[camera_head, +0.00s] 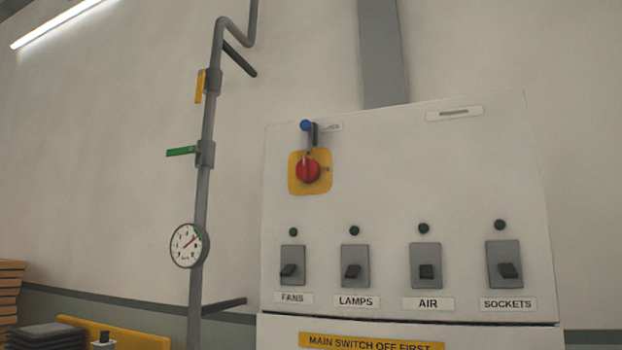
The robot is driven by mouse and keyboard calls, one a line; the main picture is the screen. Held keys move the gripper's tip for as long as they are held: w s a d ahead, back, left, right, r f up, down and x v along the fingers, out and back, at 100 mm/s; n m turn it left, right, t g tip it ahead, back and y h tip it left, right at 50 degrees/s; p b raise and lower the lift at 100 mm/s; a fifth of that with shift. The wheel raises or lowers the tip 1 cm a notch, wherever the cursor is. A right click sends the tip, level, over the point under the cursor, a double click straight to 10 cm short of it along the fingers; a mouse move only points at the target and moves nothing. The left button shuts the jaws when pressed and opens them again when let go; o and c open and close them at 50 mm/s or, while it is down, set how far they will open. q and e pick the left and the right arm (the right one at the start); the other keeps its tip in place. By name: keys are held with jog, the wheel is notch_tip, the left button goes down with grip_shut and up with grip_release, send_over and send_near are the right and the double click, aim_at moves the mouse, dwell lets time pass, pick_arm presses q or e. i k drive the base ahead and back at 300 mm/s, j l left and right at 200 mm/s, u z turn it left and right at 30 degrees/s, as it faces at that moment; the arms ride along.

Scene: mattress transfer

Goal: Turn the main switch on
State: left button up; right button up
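The main switch (308,171) is a red rotary knob on a yellow plate (323,184), at the upper left of a white cabinet (400,165). A grey part with a blue ball end (306,126) stands just above the knob, reaching down to it. A small label beside it is too blurred to read surely. The knob's exact on or off position is hard to tell. Neither of my grippers shows in the head view.
Rocker switches for FANS (292,270), LAMPS (354,270), AIR (426,270) and SOCKETS (508,270) sit below, each under a dark green lamp. A yellow sign (371,342) reads "MAIN SWITCH OFF FIRST". A pipe (199,215) with gauge (188,245) and valve handles stands left.

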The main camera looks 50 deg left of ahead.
aim_at(307, 170)
jog(key=u, duration=0.4)
jog(key=j+u, duration=0.15)
jog(key=u, duration=0.6)
jog(key=j+u, duration=0.15)
jog(key=u, duration=0.2)
